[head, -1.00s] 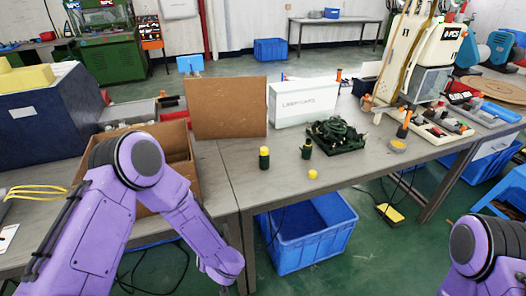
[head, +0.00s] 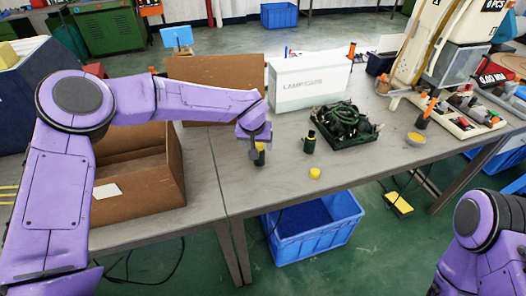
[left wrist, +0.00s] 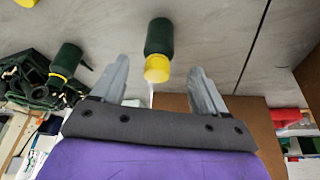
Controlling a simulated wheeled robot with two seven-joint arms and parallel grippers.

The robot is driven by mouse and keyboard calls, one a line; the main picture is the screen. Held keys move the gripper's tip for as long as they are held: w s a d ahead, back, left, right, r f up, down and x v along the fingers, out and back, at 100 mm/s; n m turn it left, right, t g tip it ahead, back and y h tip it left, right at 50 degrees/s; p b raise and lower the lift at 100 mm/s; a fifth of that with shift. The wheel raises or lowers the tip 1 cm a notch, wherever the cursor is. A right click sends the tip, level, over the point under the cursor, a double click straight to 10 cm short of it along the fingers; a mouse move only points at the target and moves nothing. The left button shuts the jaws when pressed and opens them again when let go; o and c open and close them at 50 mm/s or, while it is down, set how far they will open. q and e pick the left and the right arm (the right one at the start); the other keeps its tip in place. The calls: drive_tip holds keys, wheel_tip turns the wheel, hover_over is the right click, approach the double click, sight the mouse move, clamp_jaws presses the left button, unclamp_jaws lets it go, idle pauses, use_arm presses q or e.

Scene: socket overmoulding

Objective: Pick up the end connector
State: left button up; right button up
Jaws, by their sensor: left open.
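A dark green connector (head: 260,156) with a yellow end stands on the grey table at my left gripper (head: 254,143). In the left wrist view the connector (left wrist: 159,37) lines up with the gap between the two open fingers (left wrist: 160,66), its yellow end nearest me. The fingers show room on both sides of it. A second green connector (head: 309,144) with a yellow band stands to the right; it also shows in the left wrist view (left wrist: 66,63). My right gripper is out of view; only part of my right arm shows.
A yellow cap (head: 314,173) lies near the table's front edge. A dark tray of tangled green parts (head: 345,126) lies to the right. Behind stands a white box (head: 308,84). An open cardboard box (head: 138,203) is at left. A blue crate (head: 315,239) stands on the floor.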

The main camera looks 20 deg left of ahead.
sight(260, 153)
use_arm(q)
drive_tip(key=shift+s+d+f, duration=0.1)
drive_tip(key=shift+s+f, duration=0.1)
drive_tip(key=shift+f, duration=0.3)
drive_tip(key=shift+s+d+f, duration=0.1)
drive_tip(key=shift+s+f, duration=0.05)
drive_tip(key=shift+f, duration=0.35)
drive_tip(key=x, duration=0.3)
drive_tip(key=w+p+x, duration=0.1)
drive_tip(key=x, duration=0.1)
drive_tip(key=shift+w+f, duration=0.15)
drive_tip(key=shift+f, duration=0.05)
drive_tip(key=shift+w+f, duration=0.1)
drive_tip(key=shift+f, duration=0.15)
drive_tip(key=shift+s+a+r, duration=0.1)
drive_tip(key=shift+s+r, duration=0.2)
drive_tip(key=c, duration=1.1)
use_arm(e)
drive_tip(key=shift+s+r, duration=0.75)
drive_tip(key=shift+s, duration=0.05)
